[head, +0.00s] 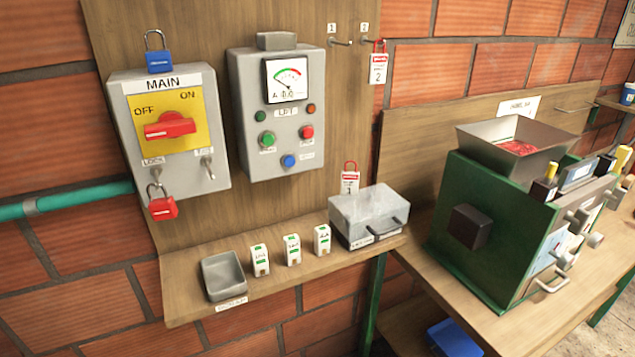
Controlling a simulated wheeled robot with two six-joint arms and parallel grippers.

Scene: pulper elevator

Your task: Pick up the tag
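Two white tags with red tops are in the head view. One tag (378,68), marked 2, hangs from the right hook at the top right of the wooden backboard. The other tag (349,182), seemingly marked 1, is upright just behind the grey lidded box (368,213) on the shelf; its lower part is hidden by the box. I cannot tell whether it leans or hangs there. Neither of my grippers is in view.
A left hook (341,42) is empty. The MAIN switch box (170,130) bears a red padlock (162,207) and a blue padlock (158,60). A lift panel (283,110), small tray (224,276) and several white blocks (291,250) stand near. A green machine (500,225) is right.

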